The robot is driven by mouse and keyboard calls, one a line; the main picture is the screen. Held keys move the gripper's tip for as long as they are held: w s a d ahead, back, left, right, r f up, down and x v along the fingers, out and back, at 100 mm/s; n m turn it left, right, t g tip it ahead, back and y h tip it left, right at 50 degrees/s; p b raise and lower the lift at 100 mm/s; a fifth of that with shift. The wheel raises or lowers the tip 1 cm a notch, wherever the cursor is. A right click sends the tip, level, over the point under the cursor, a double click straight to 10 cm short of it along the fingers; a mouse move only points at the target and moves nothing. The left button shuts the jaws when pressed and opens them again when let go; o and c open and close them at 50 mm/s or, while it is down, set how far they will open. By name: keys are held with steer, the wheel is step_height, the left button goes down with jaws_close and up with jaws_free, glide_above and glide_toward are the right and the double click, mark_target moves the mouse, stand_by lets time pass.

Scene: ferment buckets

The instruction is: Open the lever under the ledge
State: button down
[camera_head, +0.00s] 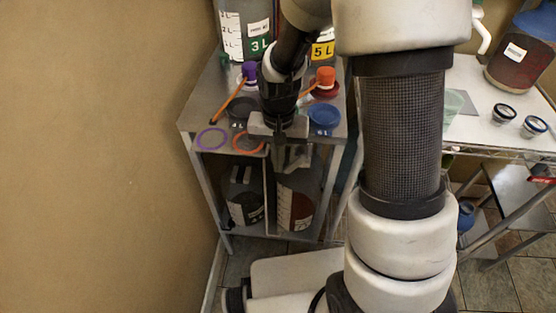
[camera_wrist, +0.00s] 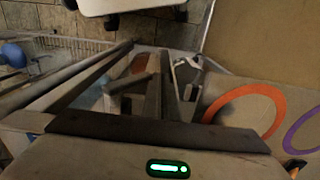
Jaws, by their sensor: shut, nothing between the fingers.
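The ledge is the front edge of a steel table (camera_head: 199,102). Below it, two buckets stand on the lower shelf: a dark one (camera_head: 243,205) at left and one with reddish-brown contents (camera_head: 297,212) at right. I cannot make out a lever under the ledge for certain. My gripper (camera_head: 289,160) points down in front of the table edge, above and in front of the lower buckets. Its fingers are shut and empty. In the wrist view my gripper (camera_wrist: 163,58) partly covers the space below, where a small pale, dark-edged part (camera_wrist: 187,72) shows beside the fingers.
An orange ring (camera_head: 249,142) and a purple ring (camera_head: 211,138) lie at the table's front edge. Behind them stand a purple-capped piece (camera_head: 250,72), an orange-capped piece (camera_head: 325,76) and a blue lid (camera_head: 323,116). A wall (camera_head: 100,150) is at left. A second table (camera_head: 490,88) stands at right.

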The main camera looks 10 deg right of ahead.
steer(key=shift+r, duration=0.1)
stand_by(0.4)
steer(key=shift+r+p, duration=0.65)
steer(key=shift+r, duration=0.1)
step_height(320, 180, up, 17)
steer(key=p, duration=0.3)
steer(key=shift+r, duration=0.15)
steer(key=shift+r, duration=0.1)
